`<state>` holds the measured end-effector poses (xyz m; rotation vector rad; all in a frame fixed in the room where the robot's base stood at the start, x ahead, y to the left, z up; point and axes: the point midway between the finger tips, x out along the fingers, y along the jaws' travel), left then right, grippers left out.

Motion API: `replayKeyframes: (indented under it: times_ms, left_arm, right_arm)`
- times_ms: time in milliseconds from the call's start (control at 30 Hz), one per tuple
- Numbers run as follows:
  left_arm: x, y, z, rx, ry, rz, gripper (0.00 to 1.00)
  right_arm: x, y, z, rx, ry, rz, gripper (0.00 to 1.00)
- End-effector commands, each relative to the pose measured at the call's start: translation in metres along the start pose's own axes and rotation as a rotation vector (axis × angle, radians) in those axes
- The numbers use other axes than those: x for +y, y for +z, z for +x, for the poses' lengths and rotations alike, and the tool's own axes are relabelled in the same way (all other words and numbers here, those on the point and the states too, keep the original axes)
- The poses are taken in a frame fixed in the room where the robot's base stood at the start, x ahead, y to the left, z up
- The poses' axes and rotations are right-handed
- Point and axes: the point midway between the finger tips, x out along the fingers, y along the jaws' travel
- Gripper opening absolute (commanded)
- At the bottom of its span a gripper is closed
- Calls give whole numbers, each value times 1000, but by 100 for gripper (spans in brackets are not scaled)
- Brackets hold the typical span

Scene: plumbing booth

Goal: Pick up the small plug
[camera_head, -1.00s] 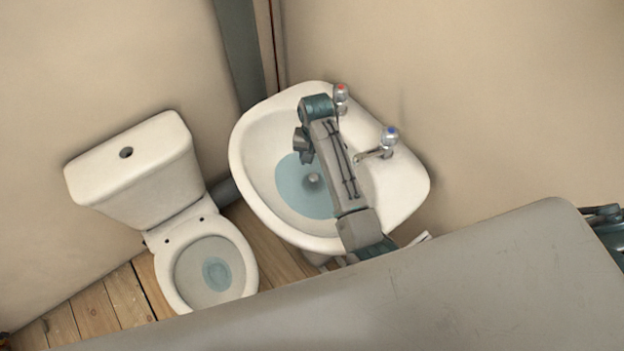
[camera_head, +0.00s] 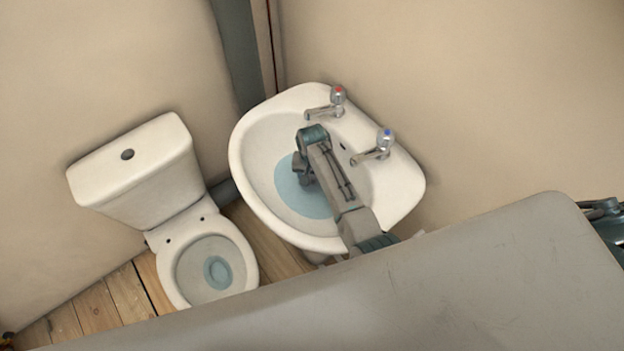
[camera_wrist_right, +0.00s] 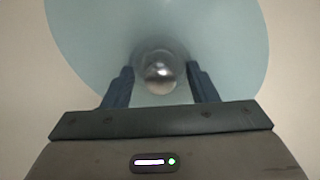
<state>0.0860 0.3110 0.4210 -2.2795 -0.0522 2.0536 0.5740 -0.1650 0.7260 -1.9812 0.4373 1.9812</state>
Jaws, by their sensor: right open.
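The small plug (camera_wrist_right: 160,73) is a shiny, rounded metal piece at the bottom of the basin, in the pale blue water area. My right gripper (camera_wrist_right: 160,84) is open, with one dark blue finger on each side of it in the right wrist view. I cannot tell whether the fingers touch it. In the head view my right gripper (camera_head: 300,176) is low in the white sink (camera_head: 258,140), and the arm hides the plug.
The sink's rim stands around my right arm. The hot tap (camera_head: 326,106) with a red mark and the cold tap (camera_head: 376,149) with a blue mark are on its right side. A white toilet (camera_head: 140,180) stands to the left. Beige walls close in behind.

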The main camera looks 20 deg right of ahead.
Motion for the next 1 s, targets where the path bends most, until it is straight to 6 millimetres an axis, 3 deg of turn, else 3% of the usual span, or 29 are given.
replayKeyframes:
  times_ms: [133, 367, 767, 1000]
  left_arm:
    - [0, 3, 0, -4, 0, 0, 36]
    - [0, 5, 0, -6, 0, 0, 36]
    - [0, 4, 1, -6, 0, 0, 36]
    - [1, 5, 8, -5, 0, 0, 36]
  right_arm:
    - [0, 0, 0, 0, 0, 0, 49]
    - [0, 0, 0, 0, 0, 0, 4]
    - [0, 0, -7, 0, -1, 0, 4]
    - [-1, -1, -40, 3, -4, 1, 4]
